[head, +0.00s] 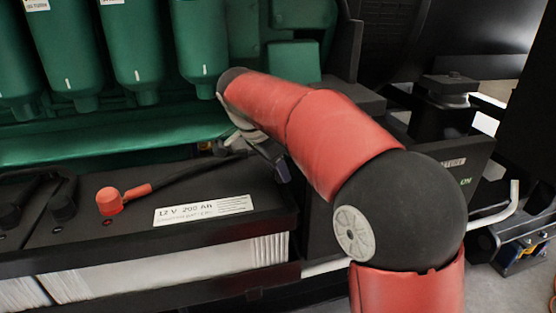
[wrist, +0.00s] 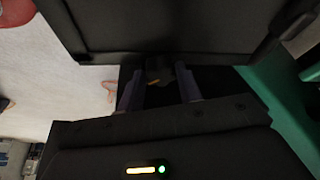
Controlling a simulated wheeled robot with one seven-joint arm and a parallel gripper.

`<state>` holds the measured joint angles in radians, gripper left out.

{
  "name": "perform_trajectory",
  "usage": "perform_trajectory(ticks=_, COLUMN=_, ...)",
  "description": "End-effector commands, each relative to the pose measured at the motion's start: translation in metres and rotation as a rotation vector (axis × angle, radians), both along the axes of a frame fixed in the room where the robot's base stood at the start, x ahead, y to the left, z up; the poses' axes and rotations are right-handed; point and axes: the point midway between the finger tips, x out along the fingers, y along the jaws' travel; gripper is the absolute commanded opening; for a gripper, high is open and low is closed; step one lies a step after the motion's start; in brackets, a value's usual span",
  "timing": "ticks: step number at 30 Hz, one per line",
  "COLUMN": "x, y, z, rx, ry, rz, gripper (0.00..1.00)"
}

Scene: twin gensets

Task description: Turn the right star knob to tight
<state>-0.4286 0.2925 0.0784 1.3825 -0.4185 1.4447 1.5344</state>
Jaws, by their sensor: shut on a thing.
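A dark knob (wrist: 158,68) with a small orange mark shows in the wrist view, between the two bluish-grey fingers of my gripper (wrist: 158,76). The fingers stand on either side of it and are shut on it. I take it to be the right star knob; its lobes and how far it is turned are too dark to tell. In the head view, my gripper (head: 281,166) is mostly hidden behind my red arm, just beyond the right end of the battery. The knob is hidden in that view.
The black battery (head: 150,235) with a white label and a red terminal cap (head: 109,200) is at the front left. Green engine parts (head: 130,135) stand behind it. A black mount (head: 447,95) is at the right. Dark panels closely surround the knob in the wrist view.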

Motion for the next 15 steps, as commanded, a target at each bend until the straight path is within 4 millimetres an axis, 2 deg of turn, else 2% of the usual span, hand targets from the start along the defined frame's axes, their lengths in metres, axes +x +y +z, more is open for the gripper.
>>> perform_trajectory(ticks=15, x=0.0049, y=0.0024, z=0.0007, rx=0.002, ry=-0.004, rz=-0.445, gripper=0.12)
